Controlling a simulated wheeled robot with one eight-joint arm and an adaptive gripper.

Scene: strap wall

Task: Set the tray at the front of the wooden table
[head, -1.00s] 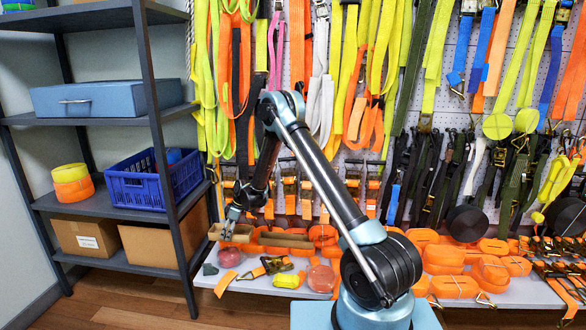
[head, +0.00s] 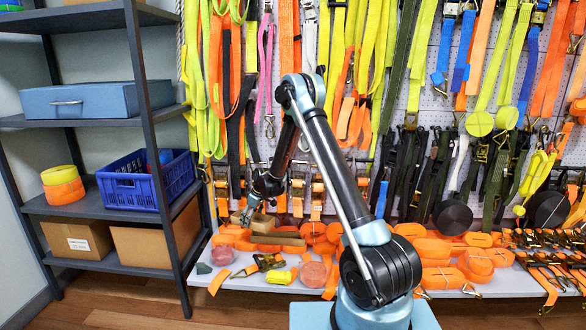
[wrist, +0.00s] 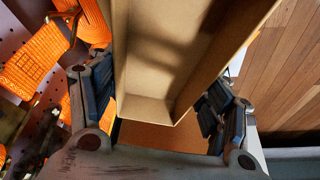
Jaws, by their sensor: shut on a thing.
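The tray is a plain brown, open-topped trough with upright walls. In the wrist view the tray (wrist: 150,65) runs up out of the top of the picture, its near end between the fingers. My gripper (wrist: 158,118) is shut on it, one finger at each side. In the head view my gripper (head: 245,217) is small, at the end of my arm, with the tan tray (head: 262,222) just beside it, over the back of a pale bench. The tray's inside looks empty in the wrist view. I cannot make out a wooden table in either view.
The pale bench (head: 240,284) carries orange strap rolls (head: 455,275), reddish round pieces (head: 314,274) and a yellow piece (head: 279,277). Straps hang on the pegboard behind. A dark shelf rack with a blue crate (head: 125,193) stands left. Wooden floor (head: 120,303) is clear in front.

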